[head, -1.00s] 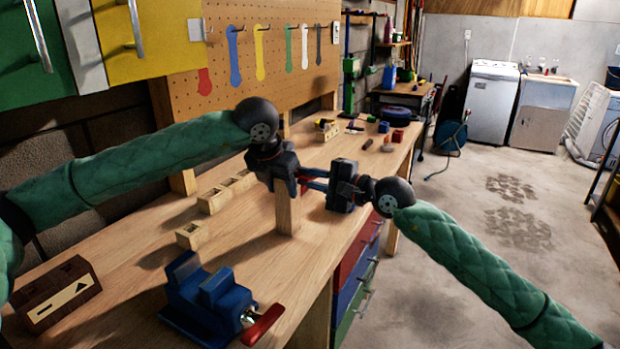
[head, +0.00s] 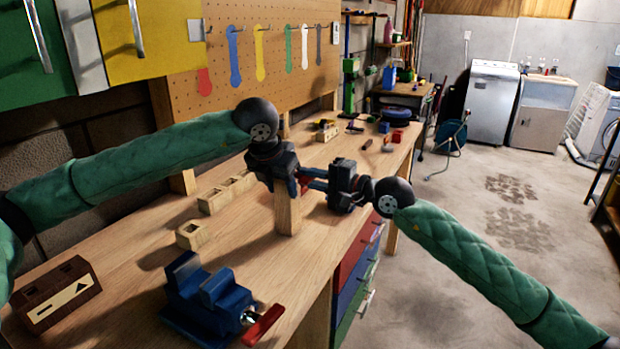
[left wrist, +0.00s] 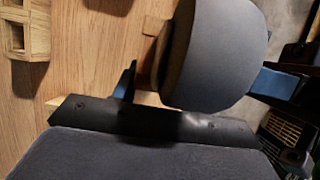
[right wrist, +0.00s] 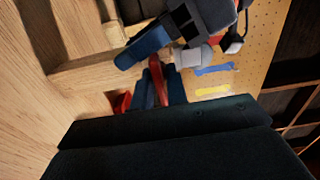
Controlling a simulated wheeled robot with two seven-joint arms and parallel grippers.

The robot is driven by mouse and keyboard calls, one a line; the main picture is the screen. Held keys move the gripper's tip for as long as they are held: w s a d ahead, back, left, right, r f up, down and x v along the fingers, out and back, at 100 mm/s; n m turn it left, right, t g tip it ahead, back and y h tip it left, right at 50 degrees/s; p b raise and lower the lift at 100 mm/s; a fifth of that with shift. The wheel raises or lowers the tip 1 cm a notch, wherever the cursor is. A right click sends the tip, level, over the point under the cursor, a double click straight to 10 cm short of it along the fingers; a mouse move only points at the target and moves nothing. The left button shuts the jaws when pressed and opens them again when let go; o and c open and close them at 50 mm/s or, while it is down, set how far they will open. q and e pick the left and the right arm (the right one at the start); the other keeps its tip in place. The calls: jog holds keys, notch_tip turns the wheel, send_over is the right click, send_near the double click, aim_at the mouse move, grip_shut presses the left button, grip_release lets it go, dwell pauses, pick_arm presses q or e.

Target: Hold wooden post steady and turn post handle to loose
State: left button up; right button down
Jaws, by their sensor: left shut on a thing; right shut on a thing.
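The wooden post (head: 287,212) stands upright on the workbench (head: 130,250), and its side shows in the right wrist view (right wrist: 90,72). My left gripper (head: 284,182) is at the top of the post, shut on it; the grip itself is mostly hidden. The red post handle (right wrist: 156,75) sits between the blue fingers of my right gripper (right wrist: 158,88), which is shut on it. In the head view the handle (head: 304,182) shows as a small red patch beside the post top, between the two grippers.
A blue vise (head: 205,295) with a red handle stands at the front of the bench. A brown box with an arrow (head: 55,292) lies at left. Drawers (head: 355,280) are below the right edge; open floor lies beyond.

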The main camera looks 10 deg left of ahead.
jog(key=c, duration=1.5)
grip_release()
jog(key=shift+w+f, duration=0.1)
jog(key=shift+c, duration=0.2)
jog(key=shift+d, duration=0.1)
jog(key=v, duration=1.2)
pick_arm(q)
jog(key=o, duration=1.3)
jog(key=shift+c, duration=0.2)
jog(key=shift+r, duration=0.1)
